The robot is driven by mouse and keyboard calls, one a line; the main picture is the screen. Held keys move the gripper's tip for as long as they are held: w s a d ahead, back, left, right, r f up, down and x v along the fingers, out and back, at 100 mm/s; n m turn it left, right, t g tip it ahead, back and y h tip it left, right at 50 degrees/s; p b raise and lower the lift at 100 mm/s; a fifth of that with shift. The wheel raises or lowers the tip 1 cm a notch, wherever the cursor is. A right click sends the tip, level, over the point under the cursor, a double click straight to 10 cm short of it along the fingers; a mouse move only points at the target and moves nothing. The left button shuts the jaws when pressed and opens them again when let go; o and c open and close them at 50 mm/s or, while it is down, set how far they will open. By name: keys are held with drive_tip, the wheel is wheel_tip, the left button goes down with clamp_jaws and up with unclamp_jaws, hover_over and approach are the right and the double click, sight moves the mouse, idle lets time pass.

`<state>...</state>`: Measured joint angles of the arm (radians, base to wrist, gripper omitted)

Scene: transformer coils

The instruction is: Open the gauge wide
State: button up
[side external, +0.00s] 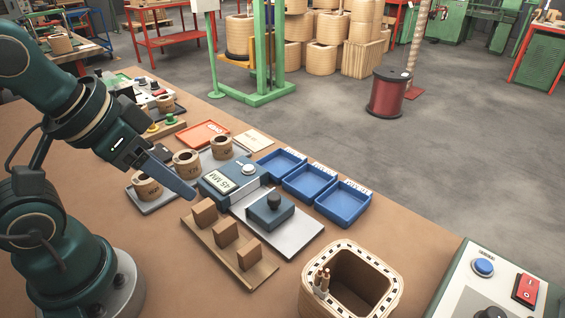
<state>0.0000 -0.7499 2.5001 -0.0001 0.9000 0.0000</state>
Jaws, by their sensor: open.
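The gauge (218,183) stands mid-table, a blue-grey head with a display that appears to read 45 MM and a pale round button on top. Its sliding block (268,214), dark with a black knob (274,201), sits on a bare metal plate (296,243). A gap shows between the head and the block. My gripper (188,193) is left of the gauge head, above the table, its fingers pointing down and right. It is open and apart from the knob. The fingers overlap in this view, so the space between them is hidden.
Three wooden blocks (225,234) stand on a board in front of the gauge. Coils (186,163) on a grey tray are behind my gripper. Three blue bins (311,182) line the right. A large square coil (308,303) and a control panel (454,299) are at front right.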

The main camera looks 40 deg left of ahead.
drive_tip(key=shift+o, duration=1)
drive_tip(key=w+r+n, duration=0.4)
drive_tip(key=n, duration=0.1)
drive_tip(key=n+g, duration=0.4)
drive_tip(key=g, duration=0.1)
hover_over(274, 196)
wheel_tip(274, 196, down, 7)
drive_tip(key=shift+a+r, duration=0.1)
drive_tip(key=shift+a, duration=0.05)
drive_tip(key=shift+g, duration=0.3)
drive_tip(key=shift+f, duration=3.95)
clamp_jaws()
drive_tip(key=shift+r, duration=0.1)
